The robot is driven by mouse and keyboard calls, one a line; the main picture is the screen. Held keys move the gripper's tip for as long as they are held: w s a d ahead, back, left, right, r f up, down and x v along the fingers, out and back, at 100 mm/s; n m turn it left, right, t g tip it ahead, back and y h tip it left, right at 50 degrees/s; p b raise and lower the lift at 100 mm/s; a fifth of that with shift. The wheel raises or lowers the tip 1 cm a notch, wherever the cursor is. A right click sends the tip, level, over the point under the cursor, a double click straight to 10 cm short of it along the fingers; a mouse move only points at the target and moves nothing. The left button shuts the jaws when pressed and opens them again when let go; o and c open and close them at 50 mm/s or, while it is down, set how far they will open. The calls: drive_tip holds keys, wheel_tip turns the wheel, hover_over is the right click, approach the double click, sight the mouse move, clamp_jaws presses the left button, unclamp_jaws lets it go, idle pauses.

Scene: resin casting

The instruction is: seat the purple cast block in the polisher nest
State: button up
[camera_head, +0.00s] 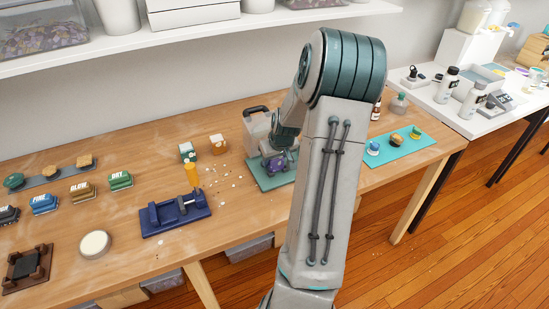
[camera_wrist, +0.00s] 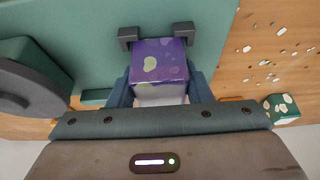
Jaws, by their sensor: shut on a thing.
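The purple cast block (camera_wrist: 158,62), with pale green spots and a whitish lower part, is between the fingers of my gripper (camera_wrist: 160,90) in the wrist view. The gripper is shut on it. Two dark grey stops of the polisher nest (camera_wrist: 128,37) are just past the block, one towards each side. The block's far edge is close to them; I cannot tell whether it touches them or rests on the teal plate (camera_wrist: 80,22). In the head view my gripper (camera_head: 277,160) is over the polisher plate (camera_head: 258,180), and my arm hides part of that area.
A dark polishing wheel (camera_wrist: 30,85) stands left of the block in the wrist view. A green speckled block (camera_head: 188,152), an orange block (camera_head: 217,145) and a blue vise (camera_head: 172,216) are to the left. Chips litter the wood between.

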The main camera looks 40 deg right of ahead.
drive_tip(key=shift+f, duration=0.15)
drive_tip(key=o, duration=1.1)
drive_tip(key=shift+c, duration=0.2)
